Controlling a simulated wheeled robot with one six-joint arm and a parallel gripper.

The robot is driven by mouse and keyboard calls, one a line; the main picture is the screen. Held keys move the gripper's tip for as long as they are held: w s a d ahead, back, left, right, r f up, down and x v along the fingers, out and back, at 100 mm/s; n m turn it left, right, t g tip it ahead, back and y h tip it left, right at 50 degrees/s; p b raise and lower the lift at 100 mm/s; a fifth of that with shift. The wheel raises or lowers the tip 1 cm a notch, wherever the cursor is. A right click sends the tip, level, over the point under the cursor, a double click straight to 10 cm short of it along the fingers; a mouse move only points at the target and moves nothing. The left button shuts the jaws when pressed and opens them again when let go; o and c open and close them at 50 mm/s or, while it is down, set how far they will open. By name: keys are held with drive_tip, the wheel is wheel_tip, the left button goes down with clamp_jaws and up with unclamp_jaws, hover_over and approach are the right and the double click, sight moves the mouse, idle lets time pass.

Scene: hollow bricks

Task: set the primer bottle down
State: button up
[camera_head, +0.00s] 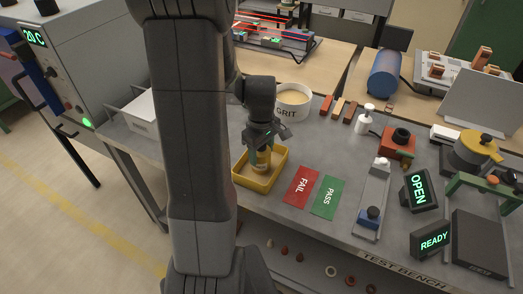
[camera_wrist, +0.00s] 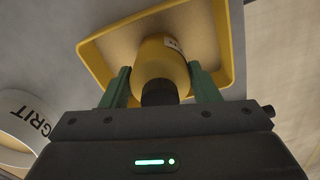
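The primer bottle (camera_wrist: 160,68) is yellow with a dark cap and a pale label. My gripper (camera_wrist: 162,75) has its two green fingers on either side of the bottle and appears shut on it. In the head view my gripper (camera_head: 263,149) points down over a yellow tray (camera_head: 245,183), with the bottle (camera_head: 263,160) below it. The bottle looks upright and inside the tray's outline. Whether its base touches the tray floor I cannot tell. The tray (camera_wrist: 98,62) also shows behind the bottle in the wrist view.
A white GRIT tub (camera_head: 293,103) stands behind the tray. Red FAIL (camera_head: 300,187) and green PASS (camera_head: 328,197) mats lie to its right. A white pump bottle (camera_head: 364,120) and a slide fixture (camera_head: 372,195) stand farther right. Bare bench shows between tray and mats.

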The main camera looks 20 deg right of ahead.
drive_tip(key=o, duration=0.3)
drive_tip(key=shift+r, duration=0.15)
wheel_tip(320, 180, up, 12)
drive_tip(key=shift+r, duration=0.1)
idle(0.3)
